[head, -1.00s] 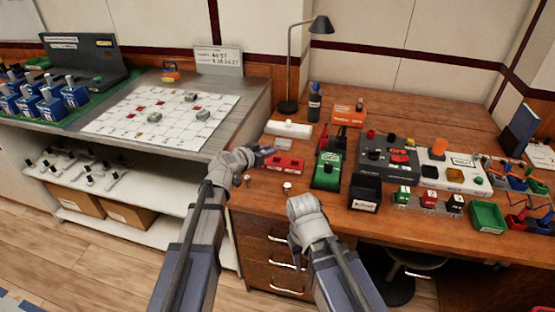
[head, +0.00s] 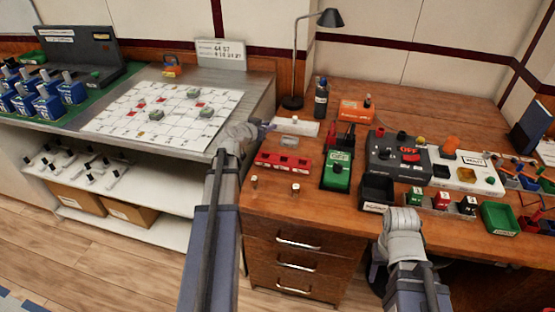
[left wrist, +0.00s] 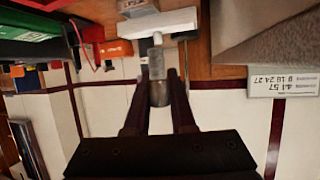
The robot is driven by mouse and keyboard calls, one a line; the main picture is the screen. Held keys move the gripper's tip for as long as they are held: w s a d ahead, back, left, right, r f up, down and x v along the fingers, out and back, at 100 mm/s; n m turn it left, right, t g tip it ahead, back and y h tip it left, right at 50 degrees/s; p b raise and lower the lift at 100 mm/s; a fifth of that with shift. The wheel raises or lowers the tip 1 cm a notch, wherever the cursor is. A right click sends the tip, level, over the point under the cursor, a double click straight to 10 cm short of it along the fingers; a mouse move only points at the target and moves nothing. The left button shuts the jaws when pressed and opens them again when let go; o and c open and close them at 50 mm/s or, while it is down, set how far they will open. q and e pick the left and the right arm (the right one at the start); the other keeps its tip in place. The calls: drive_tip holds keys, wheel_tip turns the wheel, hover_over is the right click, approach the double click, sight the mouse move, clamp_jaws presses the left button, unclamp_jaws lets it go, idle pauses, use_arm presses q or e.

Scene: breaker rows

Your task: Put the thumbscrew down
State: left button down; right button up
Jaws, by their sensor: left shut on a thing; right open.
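My left gripper (head: 266,126) is over the back left of the wooden desk, beside a white block (head: 300,128). In the left wrist view its two fingers are shut on a grey cylindrical thumbscrew (left wrist: 157,75). The thumbscrew's narrow end points at the white block, which also shows in that view (left wrist: 152,22). I cannot tell whether they touch. The held thumbscrew is hidden in the head view. My right gripper (head: 376,272) is low at the desk's front edge, empty and mostly hidden by its own wrist.
Two small posts with pale tops (head: 295,189) stand near the desk's front left. A lamp (head: 293,102) stands behind. The front left desk corner is mostly clear.

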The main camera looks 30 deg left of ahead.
use_arm(q)
drive_tip(key=shift+f+b, duration=5)
drive_tip(key=shift+f, duration=0.25)
drive_tip(key=c, duration=0.8)
unclamp_jaws()
drive_tip(key=shift+r, duration=0.1)
drive_tip(key=shift+o, duration=0.2)
drive_tip(key=shift+r, duration=0.1)
drive_tip(key=shift+r, duration=0.2)
drive_tip(key=p+v, duration=0.3)
drive_tip(key=v, duration=0.4)
drive_tip(key=shift+s, duration=0.2)
